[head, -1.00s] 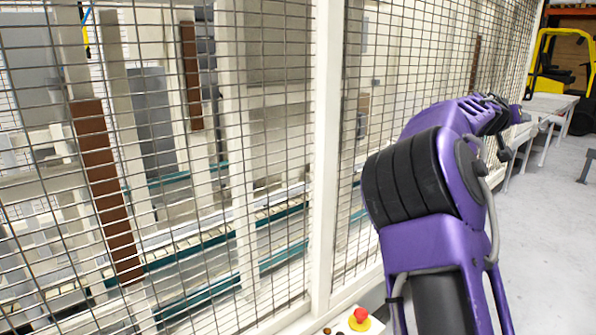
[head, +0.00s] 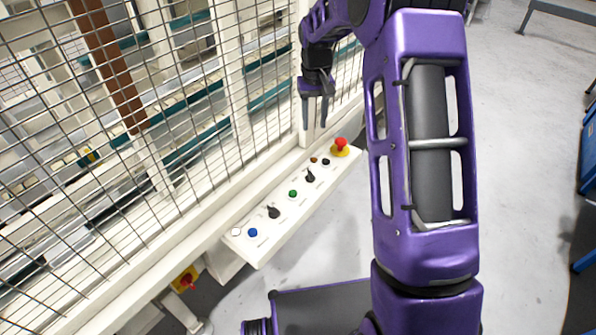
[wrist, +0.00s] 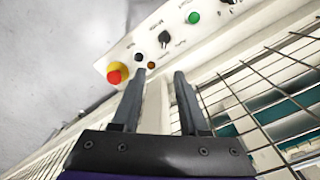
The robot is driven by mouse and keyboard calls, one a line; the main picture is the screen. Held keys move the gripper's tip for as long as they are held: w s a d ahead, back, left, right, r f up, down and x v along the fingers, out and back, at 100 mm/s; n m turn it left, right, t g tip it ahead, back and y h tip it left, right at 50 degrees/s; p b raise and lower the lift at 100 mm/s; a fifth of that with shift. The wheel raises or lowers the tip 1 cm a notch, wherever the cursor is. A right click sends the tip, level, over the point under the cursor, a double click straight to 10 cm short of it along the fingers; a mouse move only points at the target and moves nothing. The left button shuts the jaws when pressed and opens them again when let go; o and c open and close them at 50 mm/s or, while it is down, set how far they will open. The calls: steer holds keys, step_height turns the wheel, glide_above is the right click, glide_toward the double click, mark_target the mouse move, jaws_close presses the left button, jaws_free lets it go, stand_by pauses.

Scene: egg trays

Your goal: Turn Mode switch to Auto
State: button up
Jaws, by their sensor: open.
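Two black rotary switches sit on the sloped white control panel (head: 262,243). One switch (head: 310,176) is nearer the red emergency stop and also shows in the wrist view (wrist: 164,38). The other switch (head: 273,212) is nearer the blue button. Their labels are too small to read, so I cannot tell which is the Mode switch. My gripper (head: 313,127) points down above the panel's far end, open and empty. In the wrist view, its fingertips (wrist: 159,73) are apart, near the small amber and black knobs, touching no control that I can see.
A red emergency stop (head: 340,147) on a yellow base stands at the panel's far end. A green button (head: 293,193) lies between the switches, and a blue button (head: 253,232) near the close end. A wire mesh fence (head: 190,120) rises behind the panel. Grey floor (head: 530,150) is open at right.

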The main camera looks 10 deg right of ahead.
steer(key=b, duration=0.2)
glide_toward(310, 171)
step_height(310, 171, down, 9)
steer(key=shift+w+d+r, duration=0.1)
steer(key=shift+r, duration=0.05)
jaws_close()
stand_by(0.4)
